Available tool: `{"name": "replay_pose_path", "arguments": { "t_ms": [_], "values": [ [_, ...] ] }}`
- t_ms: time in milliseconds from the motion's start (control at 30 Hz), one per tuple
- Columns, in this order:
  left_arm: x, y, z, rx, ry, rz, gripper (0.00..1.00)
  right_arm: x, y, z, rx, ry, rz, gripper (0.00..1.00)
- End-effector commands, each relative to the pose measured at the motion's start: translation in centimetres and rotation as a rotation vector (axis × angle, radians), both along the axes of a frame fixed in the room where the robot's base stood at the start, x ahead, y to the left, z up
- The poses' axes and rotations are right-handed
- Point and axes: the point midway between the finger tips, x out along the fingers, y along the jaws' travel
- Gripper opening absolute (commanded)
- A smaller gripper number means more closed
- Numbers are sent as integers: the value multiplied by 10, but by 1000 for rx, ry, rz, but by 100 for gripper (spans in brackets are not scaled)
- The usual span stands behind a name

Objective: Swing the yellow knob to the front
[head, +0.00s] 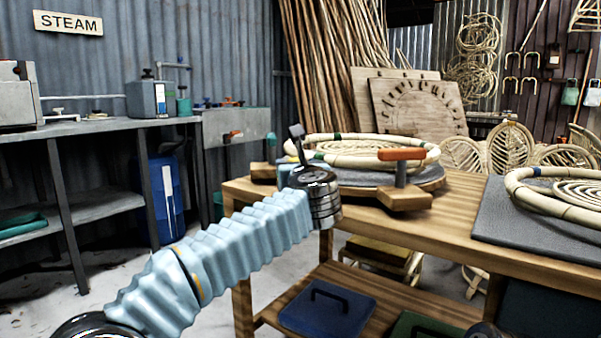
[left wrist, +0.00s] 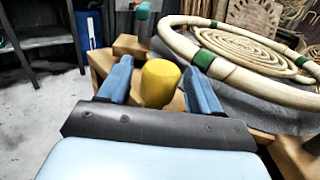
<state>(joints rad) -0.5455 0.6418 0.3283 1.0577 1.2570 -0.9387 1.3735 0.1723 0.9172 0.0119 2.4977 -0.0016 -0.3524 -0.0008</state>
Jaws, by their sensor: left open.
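The yellow knob (left wrist: 160,83) stands upright at the edge of the wooden bench, seen in the left wrist view. My left gripper (left wrist: 159,64) is open, with one blue finger on each side of the knob. A gap shows between the knob and the right finger; contact with the left finger is hard to tell. In the head view my left wrist hides the knob. A rattan ring (left wrist: 245,72) with green bands lies on a grey round board just beyond the knob. My right gripper is not in view.
An orange handle (head: 402,154) stands on a wooden block at the board's right side. A second rattan ring (head: 560,195) lies on a grey mat to the right. A blue lidded box (head: 327,309) sits on the lower shelf. A metal worktable stands left.

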Motion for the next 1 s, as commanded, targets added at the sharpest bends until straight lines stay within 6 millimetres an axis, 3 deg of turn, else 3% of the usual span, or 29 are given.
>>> {"name": "replay_pose_path", "arguments": {
  "t_ms": [533, 700, 1000],
  "values": [
    [-115, -13, 0, 0, -2, -4, 64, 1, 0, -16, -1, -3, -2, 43],
    [-131, -14, 0, 0, -1, -3, 64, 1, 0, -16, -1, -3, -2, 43],
    [-133, -15, 0, -1, -1, -3, 64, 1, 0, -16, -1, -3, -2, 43]
  ]
}}
